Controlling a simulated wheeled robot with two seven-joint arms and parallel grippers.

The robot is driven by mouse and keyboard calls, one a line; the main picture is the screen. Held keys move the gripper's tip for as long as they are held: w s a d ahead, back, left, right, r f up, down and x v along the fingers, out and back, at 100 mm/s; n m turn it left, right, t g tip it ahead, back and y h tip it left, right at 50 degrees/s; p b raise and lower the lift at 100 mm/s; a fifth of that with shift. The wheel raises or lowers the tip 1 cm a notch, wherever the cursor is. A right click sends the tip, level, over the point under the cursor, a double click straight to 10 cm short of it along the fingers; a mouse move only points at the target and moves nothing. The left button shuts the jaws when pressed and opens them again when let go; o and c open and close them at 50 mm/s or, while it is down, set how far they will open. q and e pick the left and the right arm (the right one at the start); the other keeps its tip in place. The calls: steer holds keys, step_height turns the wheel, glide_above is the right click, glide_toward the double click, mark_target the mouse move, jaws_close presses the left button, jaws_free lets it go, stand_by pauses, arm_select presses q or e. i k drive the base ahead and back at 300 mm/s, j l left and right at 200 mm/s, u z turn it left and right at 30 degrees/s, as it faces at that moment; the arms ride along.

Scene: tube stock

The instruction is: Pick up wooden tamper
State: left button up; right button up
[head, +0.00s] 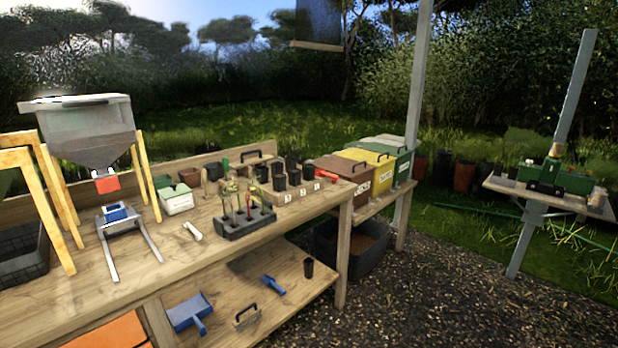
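A small wooden block with a black arched handle (247,318) lies on the lower shelf, near its front edge, and looks like a wooden tamper. A thin upright brown piece (205,183) stands on the worktop beside the pale green boxes. It is too small to tell whether it is a tamper. Neither of my grippers is in view.
A blue dustpan (190,313), a blue hand tool (272,285) and a black pot (308,267) share the lower shelf (225,290). The worktop (165,262) above holds a grey hopper (90,130), a seedling tray (245,224) and several pots. Its front middle is clear.

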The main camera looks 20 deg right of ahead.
mark_target(203, 173)
steer(key=i+l, duration=0.15)
steer(key=l, duration=0.2)
steer(key=i+l, duration=0.15)
steer(key=l, duration=0.2)
steer(key=i+l, duration=0.15)
steer(key=l, duration=0.2)
steer(key=i+l, duration=0.15)
steer(key=l, duration=0.2)
